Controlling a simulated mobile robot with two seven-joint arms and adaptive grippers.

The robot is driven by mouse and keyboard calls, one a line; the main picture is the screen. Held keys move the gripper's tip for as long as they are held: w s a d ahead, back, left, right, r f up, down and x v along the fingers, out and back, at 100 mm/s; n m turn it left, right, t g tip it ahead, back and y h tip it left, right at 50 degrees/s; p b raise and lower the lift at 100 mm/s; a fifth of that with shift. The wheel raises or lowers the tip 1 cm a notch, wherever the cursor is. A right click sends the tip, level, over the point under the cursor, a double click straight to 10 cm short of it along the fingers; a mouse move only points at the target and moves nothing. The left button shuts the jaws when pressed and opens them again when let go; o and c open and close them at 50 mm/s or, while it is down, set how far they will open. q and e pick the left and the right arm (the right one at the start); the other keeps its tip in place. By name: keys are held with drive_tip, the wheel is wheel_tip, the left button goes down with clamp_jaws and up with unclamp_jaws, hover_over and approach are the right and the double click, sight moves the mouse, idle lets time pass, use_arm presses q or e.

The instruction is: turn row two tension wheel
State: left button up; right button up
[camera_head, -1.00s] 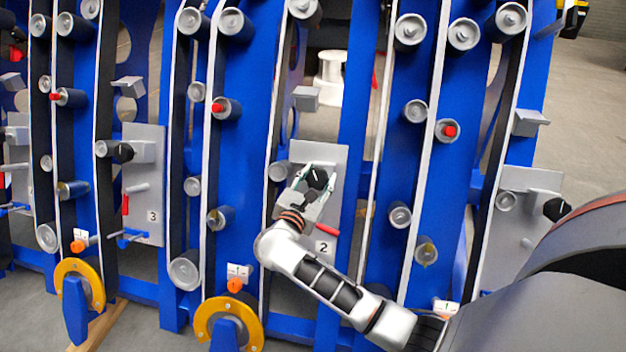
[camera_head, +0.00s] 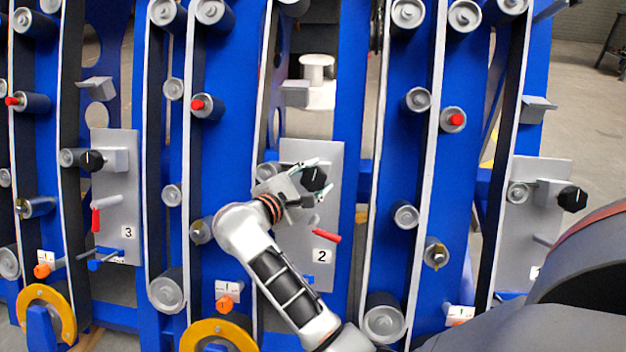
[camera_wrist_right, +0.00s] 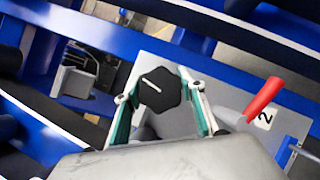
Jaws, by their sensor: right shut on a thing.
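The row two tension wheel (camera_head: 314,178) is a black lobed knob on the grey panel (camera_head: 328,270) labelled 2. My right gripper (camera_head: 321,179) reaches it from the left, its fingers above and below the knob. In the right wrist view, the wheel (camera_wrist_right: 159,90) shows a white pointer line and sits between the green-padded fingers of the gripper (camera_wrist_right: 157,86), which is shut on it. The fingers hide the wheel's sides. My left gripper is not in view.
A red-handled lever (camera_head: 326,236) sits just below the wheel, also close to the gripper in the wrist view (camera_wrist_right: 264,97). Similar panels stand left, labelled 3 (camera_head: 122,218), and right (camera_head: 535,225). Blue uprights with grey rollers and belts flank the panel.

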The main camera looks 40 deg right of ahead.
sight(312, 181)
idle(0.5)
drive_tip(key=o, duration=1.1)
drive_tip(key=v, duration=0.7)
drive_tip(key=shift+s+a, duration=0.15)
drive_tip(key=shift+a, duration=0.1)
